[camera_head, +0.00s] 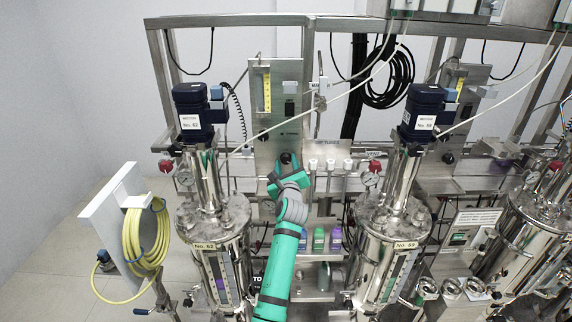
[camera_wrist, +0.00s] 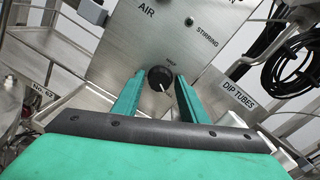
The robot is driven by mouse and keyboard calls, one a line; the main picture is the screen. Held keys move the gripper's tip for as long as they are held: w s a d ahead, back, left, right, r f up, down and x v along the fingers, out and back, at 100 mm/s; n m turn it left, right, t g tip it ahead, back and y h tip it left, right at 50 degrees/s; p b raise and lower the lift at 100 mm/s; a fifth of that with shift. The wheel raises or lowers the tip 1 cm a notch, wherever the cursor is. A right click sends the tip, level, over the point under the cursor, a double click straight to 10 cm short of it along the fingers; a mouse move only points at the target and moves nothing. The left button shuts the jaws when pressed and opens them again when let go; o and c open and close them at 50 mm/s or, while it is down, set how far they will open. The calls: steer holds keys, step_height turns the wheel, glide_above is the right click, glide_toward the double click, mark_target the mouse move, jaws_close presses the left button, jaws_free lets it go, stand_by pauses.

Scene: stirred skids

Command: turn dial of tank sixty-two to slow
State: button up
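Tank sixty-two (camera_head: 213,222) is the left steel vessel in the head view, tagged "No. 62", with a dark motor (camera_head: 191,108) on top. Its steel control panel (camera_head: 276,95) stands just to the right. In the wrist view the black round dial (camera_wrist: 158,76) sits on the panel below "STIRRING"; its white pointer mark runs toward the lower right. My gripper (camera_wrist: 158,90) is open, with one green finger on each side of the dial. Whether the fingertips touch it I cannot tell. In the head view my gripper (camera_head: 286,164) covers the panel's lower part.
Tank 59 (camera_head: 388,235) stands to the right. A "DIP TUBES" rack (camera_head: 325,154) and coloured bottles (camera_head: 319,238) are right of my arm. A yellow hose (camera_head: 146,240) hangs on a white board at left. Pipes and cables crowd the frame.

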steer(key=c, duration=0.7)
